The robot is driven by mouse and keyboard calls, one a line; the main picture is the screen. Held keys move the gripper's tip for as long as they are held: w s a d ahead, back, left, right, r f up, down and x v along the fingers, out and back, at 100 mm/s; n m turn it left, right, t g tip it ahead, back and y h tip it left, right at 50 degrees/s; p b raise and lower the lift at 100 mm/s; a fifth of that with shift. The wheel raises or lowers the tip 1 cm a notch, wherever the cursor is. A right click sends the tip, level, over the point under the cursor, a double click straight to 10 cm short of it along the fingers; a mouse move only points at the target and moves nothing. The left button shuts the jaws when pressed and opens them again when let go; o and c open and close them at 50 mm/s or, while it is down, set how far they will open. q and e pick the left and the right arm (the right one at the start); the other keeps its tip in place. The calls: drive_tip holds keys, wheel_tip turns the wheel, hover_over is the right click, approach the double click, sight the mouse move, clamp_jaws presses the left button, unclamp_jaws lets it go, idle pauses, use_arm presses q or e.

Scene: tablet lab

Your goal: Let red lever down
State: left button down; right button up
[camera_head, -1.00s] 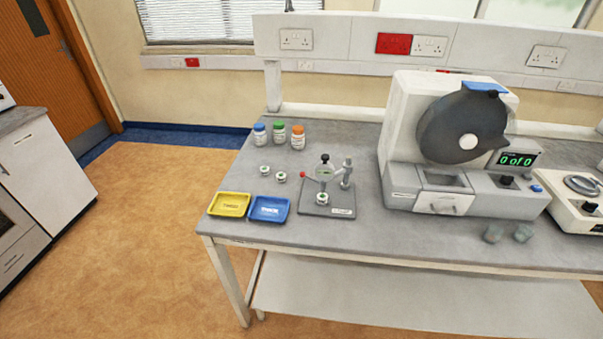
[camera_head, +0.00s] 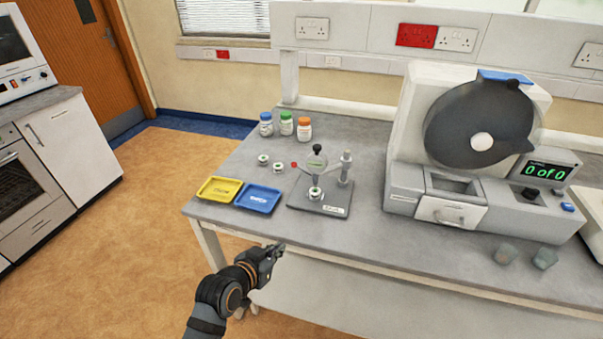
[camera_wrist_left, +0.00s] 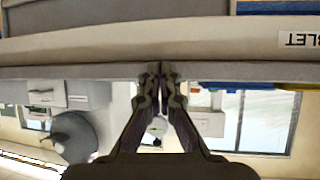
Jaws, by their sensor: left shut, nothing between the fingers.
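The red lever knob (camera_head: 294,165) is at the left end of a thin arm on the small gauge stand, raised above the stand's base. The gauge stand has a dark base plate (camera_head: 333,208), a round dial (camera_head: 317,162) with a black top knob, and a small white-and-green piece (camera_head: 315,193) under the dial. My left gripper (camera_head: 279,249) is in front of the bench's front edge, below and left of the stand, apart from it. Its fingers are together and empty; they also show in the left wrist view (camera_wrist_left: 160,75). My right gripper is not in view.
A yellow tray (camera_head: 218,198) and a blue tray (camera_head: 257,208) lie left of the stand. Two small round pieces (camera_head: 279,168) and several capped bottles (camera_head: 304,129) stand behind. A large machine (camera_head: 403,183) with a dark drum is to the right.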

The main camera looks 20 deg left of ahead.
use_arm(q)
drive_tip(key=w+a+r+n+t+y, duration=0.1)
drive_tip(key=w+r+t, duration=0.2)
drive_tip(key=r, duration=0.4)
drive_tip(key=w+a+r+n+t+y, duration=0.1)
drive_tip(key=w+r+t, duration=0.2)
drive_tip(key=r+t, duration=0.2)
wheel_tip(320, 180, up, 3)
drive_tip(key=shift+r+n, duration=0.15)
drive_tip(key=shift+n, duration=0.25)
drive_tip(key=w+f+p, duration=0.1)
drive_tip(key=w+f, duration=0.1)
drive_tip(key=w, duration=0.9)
drive_tip(key=shift+w+d+p, duration=0.35)
drive_tip(key=shift+r, duration=0.1)
